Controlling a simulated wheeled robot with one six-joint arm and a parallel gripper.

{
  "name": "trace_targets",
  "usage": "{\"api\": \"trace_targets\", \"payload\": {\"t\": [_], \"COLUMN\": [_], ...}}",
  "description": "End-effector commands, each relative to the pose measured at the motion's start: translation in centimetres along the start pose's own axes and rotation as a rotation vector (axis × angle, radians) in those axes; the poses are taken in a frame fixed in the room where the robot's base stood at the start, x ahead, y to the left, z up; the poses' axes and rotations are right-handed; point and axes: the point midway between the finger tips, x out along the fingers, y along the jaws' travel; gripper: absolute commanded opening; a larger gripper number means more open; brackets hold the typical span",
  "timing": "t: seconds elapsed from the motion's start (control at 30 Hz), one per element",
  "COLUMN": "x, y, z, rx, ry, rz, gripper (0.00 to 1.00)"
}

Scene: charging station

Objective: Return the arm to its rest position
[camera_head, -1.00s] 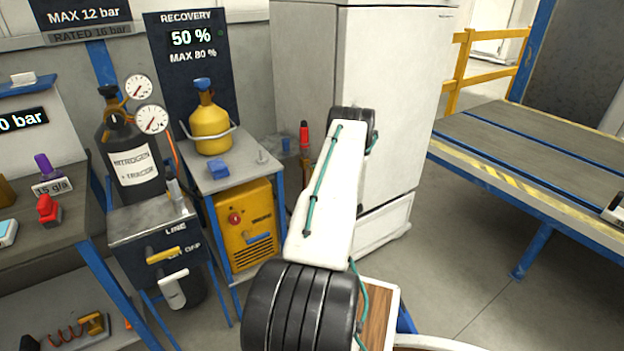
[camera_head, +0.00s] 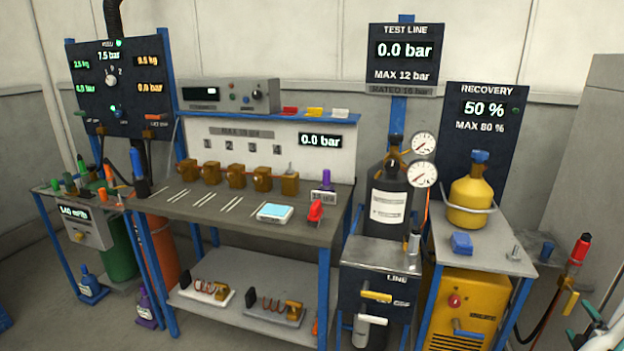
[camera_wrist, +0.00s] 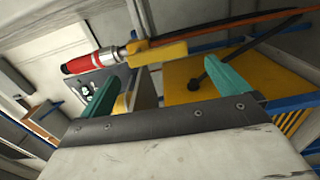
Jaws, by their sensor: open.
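My gripper (camera_wrist: 168,98) shows in the wrist view, with its two green fingers spread apart and nothing held between them. A red-tipped tool with a yellow handle (camera_wrist: 158,52) lies beyond the fingers and appears apart from them. In the head view, a red-tipped tool (camera_head: 580,249) stands at the right, beside the recovery stand.
A workbench (camera_head: 210,208) with several brass blocks stands in the middle. A black nitrogen cylinder (camera_head: 388,195) and a yellow recovery cylinder (camera_head: 470,198) stand right of it. A yellow machine (camera_head: 462,310) sits below. Bare floor shows at the lower left.

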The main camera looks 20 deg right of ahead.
Motion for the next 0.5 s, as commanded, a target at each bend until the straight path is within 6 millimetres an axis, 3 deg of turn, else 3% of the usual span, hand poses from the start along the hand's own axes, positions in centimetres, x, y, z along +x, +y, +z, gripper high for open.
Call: {"api": "trace_targets", "payload": {"t": [0.13, 0.2, 0.27, 0.37, 0.5], "x": [-0.7, -2.1, -3.5, -4.7, -5.4], "y": [-3.8, -6.8, -8.3, -8.5, -5.6], "z": [1.0, 1.2, 1.6, 1.5, -1.2], "rx": [0.145, 0.253, 0.341, 0.47, 0.625], "ry": [-0.081, -0.157, -0.236, -0.363, -0.545], "rz": [-0.168, -0.292, -0.393, -0.54, -0.729], "gripper": [1.0, 1.0, 1.0, 1.0, 1.0]}}
